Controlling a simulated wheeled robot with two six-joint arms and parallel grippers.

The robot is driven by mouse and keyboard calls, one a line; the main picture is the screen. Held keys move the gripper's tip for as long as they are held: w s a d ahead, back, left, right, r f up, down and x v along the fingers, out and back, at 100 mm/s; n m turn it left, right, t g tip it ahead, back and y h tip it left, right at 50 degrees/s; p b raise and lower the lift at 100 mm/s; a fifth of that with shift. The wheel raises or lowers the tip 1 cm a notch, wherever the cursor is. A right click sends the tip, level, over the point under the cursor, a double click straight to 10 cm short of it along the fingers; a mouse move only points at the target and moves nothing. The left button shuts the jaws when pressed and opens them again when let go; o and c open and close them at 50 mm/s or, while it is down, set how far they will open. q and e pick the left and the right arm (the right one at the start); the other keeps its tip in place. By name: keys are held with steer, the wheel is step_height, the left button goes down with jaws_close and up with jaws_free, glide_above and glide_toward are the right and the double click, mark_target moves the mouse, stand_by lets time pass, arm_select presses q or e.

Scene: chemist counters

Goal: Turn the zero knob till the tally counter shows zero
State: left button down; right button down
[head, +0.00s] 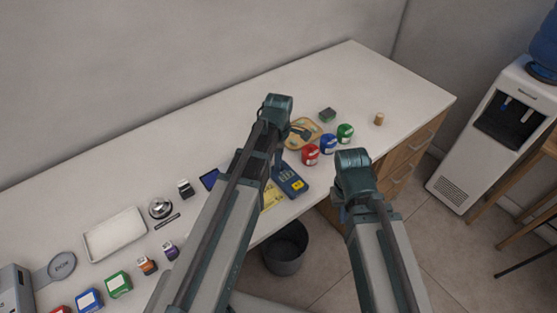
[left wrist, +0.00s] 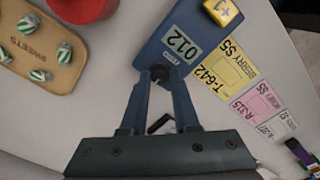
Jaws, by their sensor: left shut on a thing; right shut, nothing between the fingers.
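The tally counter (head: 291,181) is a blue block near the counter's front edge. The dark zero knob (left wrist: 160,72) is at the counter's end nearest my left gripper. My left gripper (left wrist: 160,80) is shut on the knob, its fingertips hiding part of it. In the head view my left gripper (head: 278,160) reaches down beside the counter. My right gripper (head: 341,212) is shut and empty, apart from the counter.
A wooden sweets tray (head: 296,142) and red (head: 310,155), blue (head: 328,143) and green (head: 346,132) containers stand close behind the tally counter. Yellow paper (head: 271,197) lies beside it. A bin (head: 287,250) stands on the floor in front.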

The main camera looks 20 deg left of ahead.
arm_select(q)
steer(key=shift+m, duration=0.4)
steer(key=m, duration=1.2)
steer(key=shift+m, duration=1.9)
steer(key=c, duration=0.7)
jaws_free()
steer(key=shift+o, duration=0.2)
